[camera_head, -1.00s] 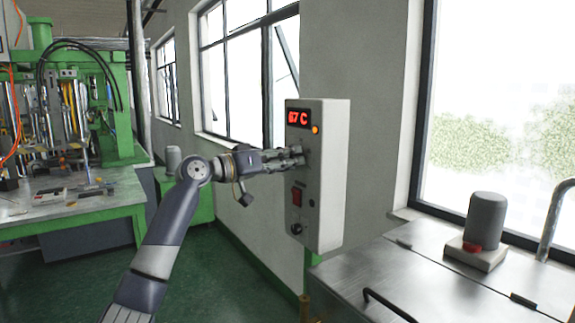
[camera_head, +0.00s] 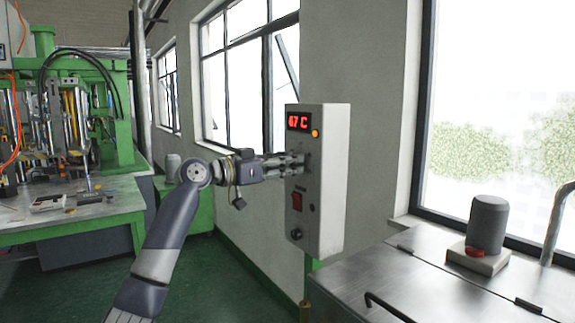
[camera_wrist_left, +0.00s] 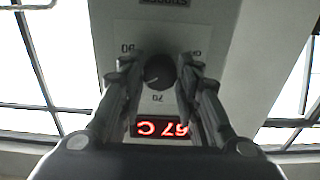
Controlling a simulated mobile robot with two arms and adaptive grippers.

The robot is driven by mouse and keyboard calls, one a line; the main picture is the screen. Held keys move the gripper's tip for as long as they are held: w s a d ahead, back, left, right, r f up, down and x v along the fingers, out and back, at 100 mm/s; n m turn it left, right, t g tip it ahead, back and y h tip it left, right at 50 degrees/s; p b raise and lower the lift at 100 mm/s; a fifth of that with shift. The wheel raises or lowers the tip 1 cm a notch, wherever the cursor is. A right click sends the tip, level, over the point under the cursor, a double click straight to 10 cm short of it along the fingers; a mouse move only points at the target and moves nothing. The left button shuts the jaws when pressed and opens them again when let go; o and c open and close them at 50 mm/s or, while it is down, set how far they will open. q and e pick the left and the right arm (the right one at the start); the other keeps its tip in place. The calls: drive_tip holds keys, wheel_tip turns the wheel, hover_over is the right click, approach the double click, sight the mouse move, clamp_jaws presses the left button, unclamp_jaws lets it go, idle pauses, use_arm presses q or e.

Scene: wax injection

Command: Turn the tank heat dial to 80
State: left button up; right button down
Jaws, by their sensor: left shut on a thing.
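My left gripper (camera_head: 298,164) reaches the box front just below the display and hides the dial there in the head view. In the left wrist view, which is upside down, the round black dial (camera_wrist_left: 158,72) sits between my left gripper's fingers (camera_wrist_left: 157,66), which are shut on it. Labels that look like 80 and 70 show around the dial; a third is partly hidden. My right gripper is not in view.
A red switch (camera_head: 297,201) and a black knob (camera_head: 296,234) sit lower on the box. A metal tank top (camera_head: 430,285) with a grey motor (camera_head: 487,225) stands at the right. A workbench (camera_head: 70,215) stands at the left. Green floor is clear between.

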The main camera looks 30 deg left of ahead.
use_arm(q)
drive_tip(key=shift+f, duration=0.2)
drive_tip(key=o, duration=0.9)
drive_tip(key=shift+o, duration=0.8)
drive_tip(key=shift+r, duration=0.1)
drive_tip(key=v, duration=1.2)
